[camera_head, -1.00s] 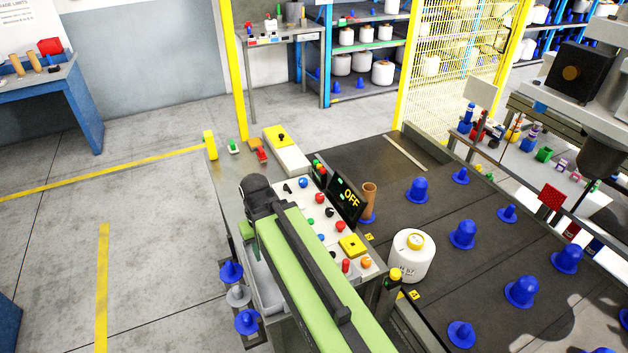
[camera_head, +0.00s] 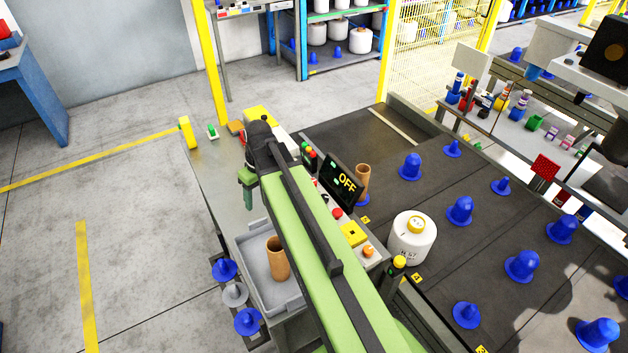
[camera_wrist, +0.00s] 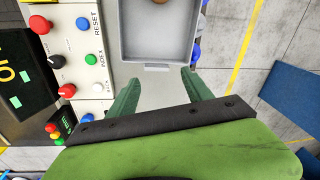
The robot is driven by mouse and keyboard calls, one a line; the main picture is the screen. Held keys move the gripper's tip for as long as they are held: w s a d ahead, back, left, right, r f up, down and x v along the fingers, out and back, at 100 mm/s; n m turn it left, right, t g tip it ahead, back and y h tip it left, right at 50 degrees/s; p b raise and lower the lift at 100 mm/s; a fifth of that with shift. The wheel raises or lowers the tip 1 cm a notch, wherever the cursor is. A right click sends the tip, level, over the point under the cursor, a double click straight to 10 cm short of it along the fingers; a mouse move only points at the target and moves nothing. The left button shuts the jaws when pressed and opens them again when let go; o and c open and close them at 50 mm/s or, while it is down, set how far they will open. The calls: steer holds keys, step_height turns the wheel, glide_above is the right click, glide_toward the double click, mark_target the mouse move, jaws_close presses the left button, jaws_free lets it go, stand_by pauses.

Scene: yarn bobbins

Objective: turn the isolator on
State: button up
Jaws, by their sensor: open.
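My gripper (camera_head: 248,193) is open and empty. In the wrist view its two green fingers (camera_wrist: 160,78) are spread over bare metal tabletop, beside the control panel (camera_wrist: 75,45). The panel has several buttons and black knobs, with RESET and INDEX labels. A black display (camera_head: 338,181) reads OFF. A yellow-topped box (camera_head: 258,116) stands at the table's far end, partly behind my wrist. I cannot tell by label which control is the isolator.
A grey tray (camera_head: 251,240) with a brown tube (camera_head: 278,259) lies left of my arm. A white bobbin (camera_head: 411,238) and several blue pegs stand on the dark surface at right. A stack light (camera_wrist: 60,124) stands by the panel. A yellow post (camera_head: 212,65) rises behind.

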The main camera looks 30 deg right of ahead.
steer(key=w+d+n+t+y, duration=0.1)
steer(key=w+d+n, duration=0.3)
steer(key=d, duration=1.3)
steer(key=n+t+b, duration=0.1)
steer(key=n+t, duration=0.1)
glide_toward(314, 180)
steer(key=shift+y, duration=0.3)
steer(key=b+x, duration=0.3)
steer(key=b, duration=0.2)
steer(key=b+x, duration=0.2)
steer(key=b, duration=0.3)
steer(key=b+x, duration=0.3)
steer(key=b, duration=0.3)
steer(key=shift+s+a+f, duration=0.2)
steer(key=shift+a+f, duration=0.05)
steer(key=shift+f, duration=0.15)
steer(key=shift+w+a+f, duration=0.1)
